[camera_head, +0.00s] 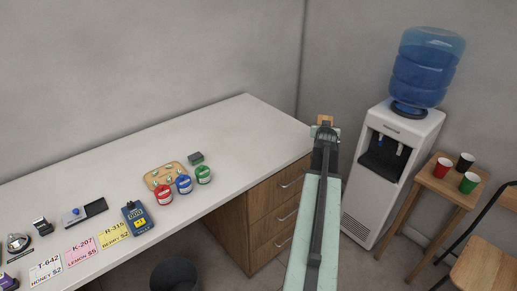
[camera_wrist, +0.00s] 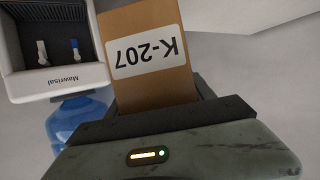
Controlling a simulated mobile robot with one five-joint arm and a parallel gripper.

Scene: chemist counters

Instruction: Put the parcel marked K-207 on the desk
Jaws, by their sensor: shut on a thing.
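The parcel marked K-207 (camera_wrist: 150,75) is a brown box with a white label, upside down in the wrist view. My gripper (camera_wrist: 160,115) is shut on it. In the head view only a small brown bit of the parcel (camera_head: 325,119) shows beyond my gripper (camera_head: 326,131). It is held up off the desk's right end, in front of the back corner and left of the water cooler. The desk (camera_head: 225,125) has a white top and wooden drawers. Its right half is bare.
The water cooler (camera_head: 395,160) stands right. A stool (camera_head: 450,186) holds three cups.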

